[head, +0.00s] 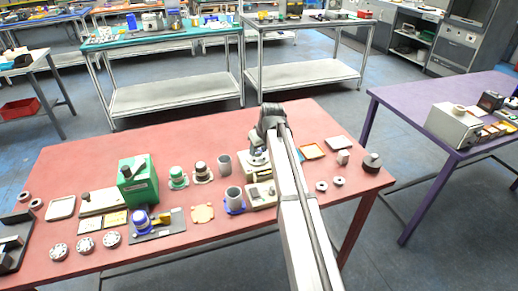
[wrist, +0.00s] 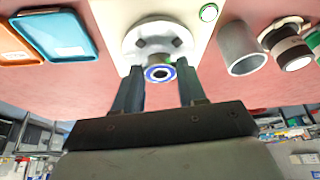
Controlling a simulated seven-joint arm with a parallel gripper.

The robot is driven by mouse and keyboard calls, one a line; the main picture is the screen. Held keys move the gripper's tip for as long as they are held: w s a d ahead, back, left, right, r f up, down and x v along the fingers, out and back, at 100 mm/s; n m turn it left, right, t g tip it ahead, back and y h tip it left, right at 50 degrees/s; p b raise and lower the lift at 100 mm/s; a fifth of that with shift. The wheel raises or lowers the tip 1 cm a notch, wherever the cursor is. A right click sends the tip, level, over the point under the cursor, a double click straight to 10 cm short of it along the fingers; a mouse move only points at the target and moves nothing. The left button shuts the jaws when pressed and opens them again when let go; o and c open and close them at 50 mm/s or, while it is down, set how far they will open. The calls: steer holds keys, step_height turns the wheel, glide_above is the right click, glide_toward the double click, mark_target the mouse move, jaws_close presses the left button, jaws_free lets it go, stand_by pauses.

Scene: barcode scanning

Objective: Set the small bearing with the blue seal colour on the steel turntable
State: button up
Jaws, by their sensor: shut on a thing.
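In the wrist view, a small bearing with a blue seal ring (wrist: 160,73) sits between the fingertips of my gripper (wrist: 161,82), which is shut on it. The round steel turntable (wrist: 131,42), with dark fittings on its face, lies right behind the bearing in the picture, on a pale base. The bearing overlaps its near edge; I cannot tell whether they touch. In the head view, my arm hides the gripper tips, the held bearing and part of the turntable's unit (head: 258,160).
Beside the turntable are a grey cup (wrist: 243,50), a blue tray (wrist: 62,35) and an orange tray (wrist: 14,48). On the red table (head: 110,150) stand a green machine (head: 137,180), several flanged parts and loose rings (head: 321,186). A black round weight (head: 372,162) stands at the right.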

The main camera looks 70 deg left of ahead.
steer(key=shift+f, duration=0.6)
steer(key=o, duration=1.1)
steer(key=shift+o, duration=0.2)
steer(key=shift+r, duration=0.45)
steer(key=v, duration=1.2)
steer(key=shift+r, duration=0.2)
steer(key=shift+a, duration=0.1)
